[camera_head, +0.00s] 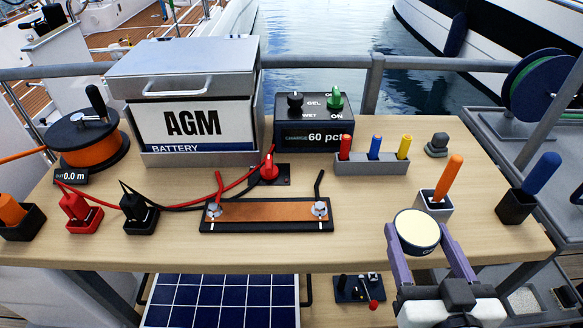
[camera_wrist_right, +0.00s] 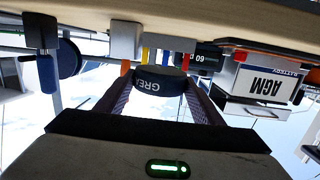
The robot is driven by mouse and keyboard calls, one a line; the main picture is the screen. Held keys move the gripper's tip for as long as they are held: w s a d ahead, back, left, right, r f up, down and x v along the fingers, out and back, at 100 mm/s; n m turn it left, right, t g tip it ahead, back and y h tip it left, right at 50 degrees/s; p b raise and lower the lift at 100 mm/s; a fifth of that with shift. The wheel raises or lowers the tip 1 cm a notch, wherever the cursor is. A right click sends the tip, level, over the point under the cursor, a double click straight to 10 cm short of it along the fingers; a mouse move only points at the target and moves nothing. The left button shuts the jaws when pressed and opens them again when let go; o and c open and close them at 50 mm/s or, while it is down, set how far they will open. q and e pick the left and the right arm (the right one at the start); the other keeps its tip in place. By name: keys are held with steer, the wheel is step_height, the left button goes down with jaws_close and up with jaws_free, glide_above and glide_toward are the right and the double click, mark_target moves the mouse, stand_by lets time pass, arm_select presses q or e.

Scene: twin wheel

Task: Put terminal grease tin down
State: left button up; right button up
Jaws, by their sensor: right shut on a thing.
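The terminal grease tin (camera_head: 417,230) is a short round tin with a cream lid and a dark side. My right gripper (camera_head: 428,238) is shut on it, one finger on each side, near the table's front edge at the right. In the right wrist view the dark tin (camera_wrist_right: 160,80) with part of the lettering "GREASE" sits between the fingers of the right gripper (camera_wrist_right: 160,95). That picture is upside down. The head view does not show clearly whether the tin touches the table. My left gripper is not in view.
A wooden table (camera_head: 300,252) holds an AGM battery (camera_head: 195,125), a charger box (camera_head: 315,122), a copper bar (camera_head: 265,212) and a grey pen rack (camera_head: 372,165). An orange-handled tool (camera_head: 448,178) in a white holder stands just behind the tin. Bare wood lies between the bar and tin.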

steer(key=w+a+r, duration=0.2)
steer(key=w+a, duration=0.1)
steer(key=w, duration=0.5)
steer(key=w+a+r, duration=0.1)
steer(key=w+a, duration=0.1)
steer(key=w, duration=0.6)
glide_above(364, 204)
steer(key=shift+n+y, duration=0.3)
steer(key=shift+y, duration=0.1)
step_height(364, 204, down, 5)
steer(key=shift+b, duration=0.45)
step_height(364, 204, down, 5)
steer(key=shift+r+b, duration=0.15)
steer(key=shift+b, duration=0.35)
steer(key=o, duration=0.9)
steer(key=shift+f, duration=0.25)
steer(key=shift+c, duration=0.2)
steer(key=o, duration=0.4)
